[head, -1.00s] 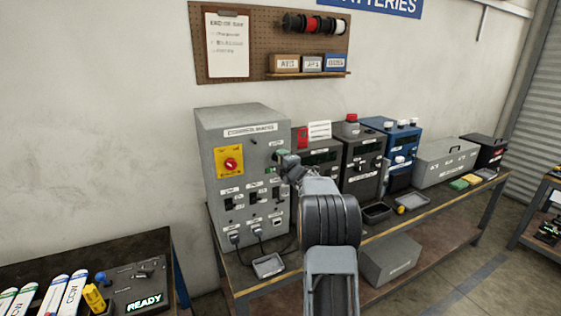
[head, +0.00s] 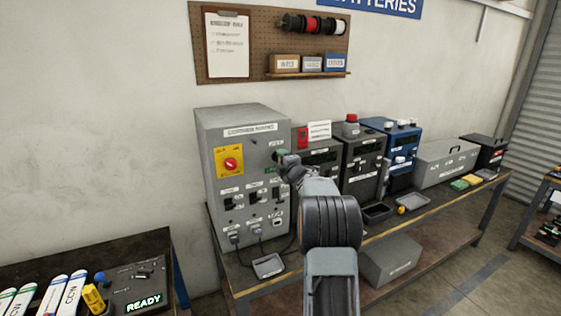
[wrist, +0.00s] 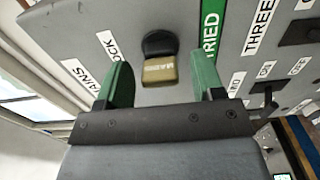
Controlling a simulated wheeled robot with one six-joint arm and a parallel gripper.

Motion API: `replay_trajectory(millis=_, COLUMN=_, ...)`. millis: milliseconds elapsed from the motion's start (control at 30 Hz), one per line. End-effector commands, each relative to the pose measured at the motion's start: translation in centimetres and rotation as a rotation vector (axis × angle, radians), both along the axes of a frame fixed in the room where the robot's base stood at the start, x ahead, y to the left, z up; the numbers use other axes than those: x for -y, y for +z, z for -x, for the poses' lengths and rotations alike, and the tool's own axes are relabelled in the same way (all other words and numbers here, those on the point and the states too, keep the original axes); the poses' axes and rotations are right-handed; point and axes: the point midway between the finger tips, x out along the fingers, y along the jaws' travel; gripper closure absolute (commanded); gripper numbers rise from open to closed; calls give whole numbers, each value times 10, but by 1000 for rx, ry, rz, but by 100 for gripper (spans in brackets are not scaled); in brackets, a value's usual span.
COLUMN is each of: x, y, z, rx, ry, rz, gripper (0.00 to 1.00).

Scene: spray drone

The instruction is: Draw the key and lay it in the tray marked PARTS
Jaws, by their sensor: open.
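The key (wrist: 160,71) has an olive-brown head with lettering and sits in a dark round lock on the grey cabinet's face. A white label near it ends in "LOCK". My gripper (wrist: 162,78) has green fingers, one on each side of the key head, with gaps between; it is open and holds nothing. In the head view my gripper (head: 281,157) is at the upper right of the cabinet (head: 243,170) front and hides the key. Small trays lie on the bench: a grey one (head: 268,275) before the cabinet, a black one (head: 376,219) and another grey one (head: 412,207). I cannot read PARTS on any.
The cabinet face has a red knob on a yellow plate (head: 229,163), switches and plugged cables. Grey and blue instruments (head: 400,140) stand to its right. A yellow object (head: 401,210) lies between trays. A lower-left bench holds cylinders and a READY panel (head: 143,303).

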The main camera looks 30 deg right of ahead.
Motion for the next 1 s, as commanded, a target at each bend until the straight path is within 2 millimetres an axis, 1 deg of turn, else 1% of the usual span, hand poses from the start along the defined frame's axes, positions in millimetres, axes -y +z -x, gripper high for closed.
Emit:
replay_trajectory(millis=500, x=0, y=0, z=0, rx=0, ry=0, rz=1, gripper=38)
replay_trajectory(millis=1000, x=0, y=0, z=0, rx=0, ry=0, rz=0, gripper=86)
